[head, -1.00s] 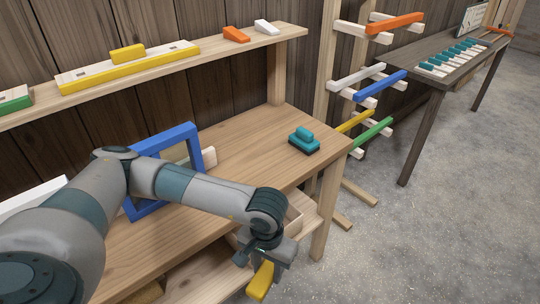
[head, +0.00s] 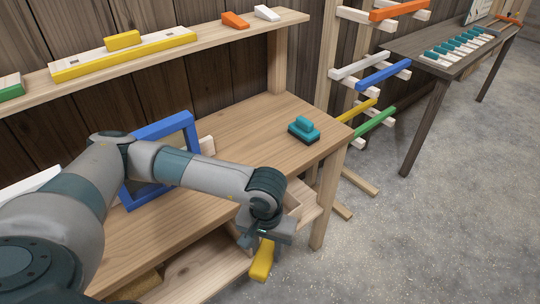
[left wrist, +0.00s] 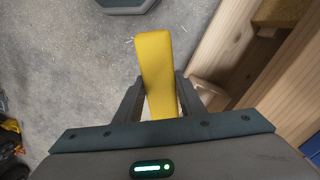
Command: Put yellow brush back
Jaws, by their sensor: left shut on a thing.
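The yellow brush (head: 262,260) is held by my left gripper (head: 262,240), just in front of the workbench's lower right part. In the left wrist view the yellow brush (left wrist: 157,70) sticks out from between the two fingers of the left gripper (left wrist: 160,98), which are shut on it. Only its yellow part shows; I cannot make out bristles. My right gripper is not in view.
The workbench (head: 235,140) carries a teal brush-like block (head: 304,129) and a blue frame (head: 163,128). Above is a shelf (head: 215,37) with a yellow-and-white piece (head: 123,56). A rack of coloured bars (head: 385,73) stands right. The grey floor (head: 440,220) is clear.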

